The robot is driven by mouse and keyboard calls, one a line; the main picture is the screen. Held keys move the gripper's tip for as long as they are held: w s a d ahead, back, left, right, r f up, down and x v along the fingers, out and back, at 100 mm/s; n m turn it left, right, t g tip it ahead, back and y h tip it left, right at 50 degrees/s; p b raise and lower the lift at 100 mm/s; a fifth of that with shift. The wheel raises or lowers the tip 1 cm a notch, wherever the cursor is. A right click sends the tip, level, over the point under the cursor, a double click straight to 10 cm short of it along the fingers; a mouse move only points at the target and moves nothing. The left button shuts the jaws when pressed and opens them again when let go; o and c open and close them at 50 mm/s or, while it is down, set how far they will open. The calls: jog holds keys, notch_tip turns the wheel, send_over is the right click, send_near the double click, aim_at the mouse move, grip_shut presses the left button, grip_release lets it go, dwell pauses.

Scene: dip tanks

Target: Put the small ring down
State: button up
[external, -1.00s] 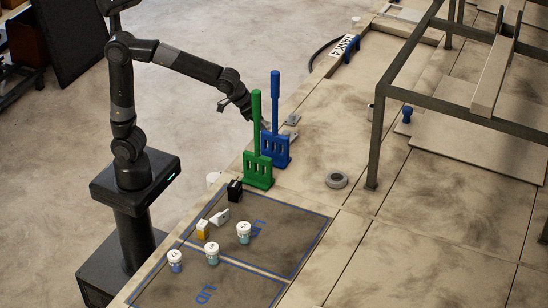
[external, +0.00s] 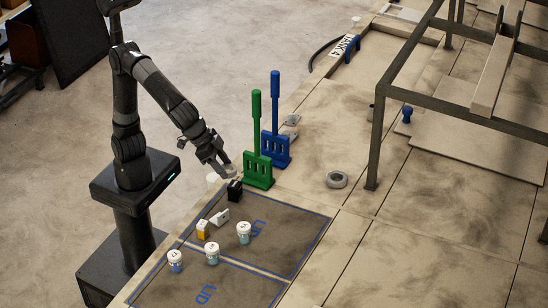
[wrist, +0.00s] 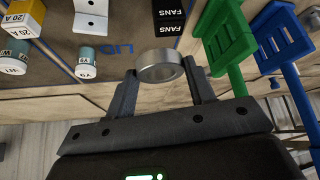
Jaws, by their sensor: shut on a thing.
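The small ring (wrist: 160,66) is a silver-grey metal band. In the wrist view it sits between the two fingertips of my gripper (wrist: 160,76), which is shut on it. In the external view my gripper (external: 222,169) is at the bench's near edge, left of the green slotted tool and just above the black box. The ring shows there only as a small pale shape at the fingertips. Whether it touches the bench cannot be told.
A black FANS box (external: 235,190), a green slotted tool (external: 258,170) and a blue one (external: 275,150) stand close by. Several labelled pots and small boxes stand on the dark LID panels (external: 285,235). A larger grey ring (external: 337,180) lies right, with clear bench around it.

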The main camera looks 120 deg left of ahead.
jog(key=w+d+m+h, duration=0.1)
jog(key=w+d+m, duration=0.1)
jog(key=w+d, duration=0.25)
send_over(274, 206)
jog(key=s, duration=0.2)
jog(key=f, duration=0.7)
jog(key=shift+s+d+f, duration=0.1)
jog(key=shift+d+f, duration=0.2)
jog(key=shift+d, duration=0.05)
jog(key=shift+f, duration=2.05)
jog(key=shift+f, duration=0.2)
jog(key=o, duration=1)
